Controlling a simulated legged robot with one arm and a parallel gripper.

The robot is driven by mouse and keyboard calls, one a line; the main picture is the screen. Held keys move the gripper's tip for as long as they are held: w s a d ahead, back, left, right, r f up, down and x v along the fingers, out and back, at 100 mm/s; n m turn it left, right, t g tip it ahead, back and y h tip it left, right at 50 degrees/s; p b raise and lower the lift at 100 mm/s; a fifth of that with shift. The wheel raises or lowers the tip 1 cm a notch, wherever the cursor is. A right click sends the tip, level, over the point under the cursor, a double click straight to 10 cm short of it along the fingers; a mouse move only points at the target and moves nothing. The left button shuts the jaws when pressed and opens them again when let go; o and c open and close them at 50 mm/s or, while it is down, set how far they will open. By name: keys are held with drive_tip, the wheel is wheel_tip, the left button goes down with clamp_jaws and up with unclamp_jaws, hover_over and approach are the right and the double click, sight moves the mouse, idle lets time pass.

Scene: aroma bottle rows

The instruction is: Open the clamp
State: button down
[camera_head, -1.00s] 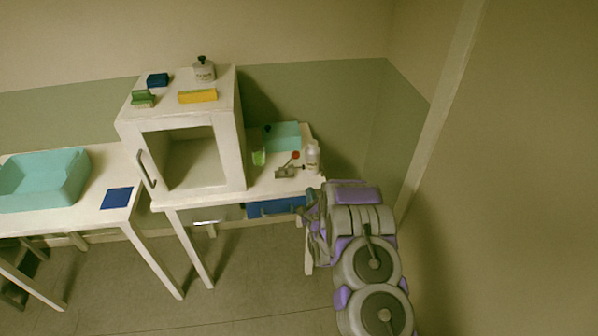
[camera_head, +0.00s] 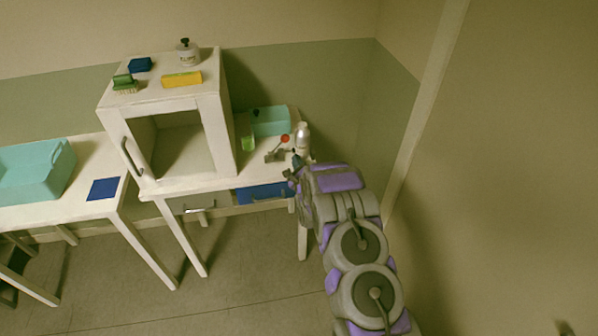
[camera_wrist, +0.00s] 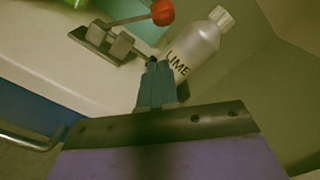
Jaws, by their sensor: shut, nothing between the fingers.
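The clamp (camera_wrist: 110,42) is a small grey metal device with a lever ending in a red ball knob (camera_wrist: 162,12). It rests on the white table to the right of the cabinet, where the head view also shows it (camera_head: 275,154). My gripper (camera_wrist: 157,64) has its teal fingers together and empty. In the wrist view its tips are below the red knob, right of the clamp's base and close beside the LIME bottle (camera_wrist: 194,50). In the head view my gripper (camera_head: 296,160) is at the table's front right. I cannot tell whether it touches anything.
The silvery bottle (camera_head: 302,138) stands right of the clamp. A teal bin (camera_head: 272,121) and a green container (camera_head: 248,138) are behind it. The white cabinet (camera_head: 215,125) stands open-fronted at left. A blue drawer (camera_head: 262,193) is under the table edge.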

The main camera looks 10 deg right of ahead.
sight(284, 143)
drive_tip(key=w, duration=0.2)
drive_tip(key=w+a+r+b, duration=0.1)
drive_tip(key=shift+w, duration=0.15)
drive_tip(key=shift+w+a+r, duration=0.45)
drive_tip(key=shift+w+a, duration=0.1)
drive_tip(key=shift+w, duration=0.05)
drive_tip(key=shift+a+r+n, duration=0.2)
drive_tip(key=shift+n, duration=0.2)
drive_tip(key=shift+a+r+n+p, duration=0.45)
drive_tip(key=shift+n+p, duration=0.2)
drive_tip(key=shift+n, duration=0.15)
